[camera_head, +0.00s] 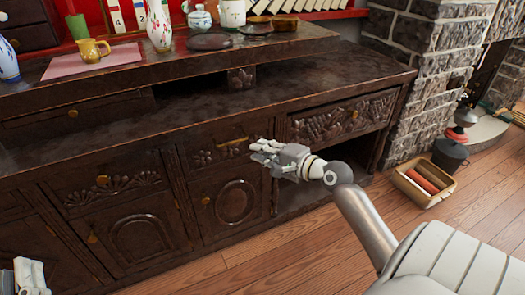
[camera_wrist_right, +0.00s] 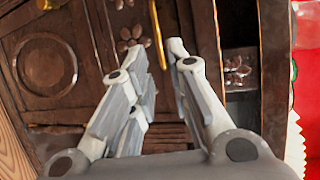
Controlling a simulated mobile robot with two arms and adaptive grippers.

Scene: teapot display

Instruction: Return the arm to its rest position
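My right gripper (camera_head: 256,151) is in front of the dark wooden cabinet (camera_head: 232,94), close to a small drawer with a brass handle (camera_head: 233,142). My right arm reaches forward to it from the lower right. In the right wrist view the gripper (camera_wrist_right: 160,48) has its fingers apart with nothing held. The brass handle (camera_wrist_right: 158,34) shows beyond the gap between the fingertips; I cannot tell whether they touch it. My left gripper (camera_head: 30,275) shows only in part at the lower left corner, and its fingers are not clear.
A teapot (camera_head: 199,17), a yellow mug (camera_head: 92,50), vases and dark plates (camera_head: 208,41) stand on the cabinet's raised top. An open compartment is below the carved right drawer (camera_head: 343,119). A wooden box (camera_head: 424,182) sits by the stone fireplace. The wooden floor (camera_head: 290,235) nearby is clear.

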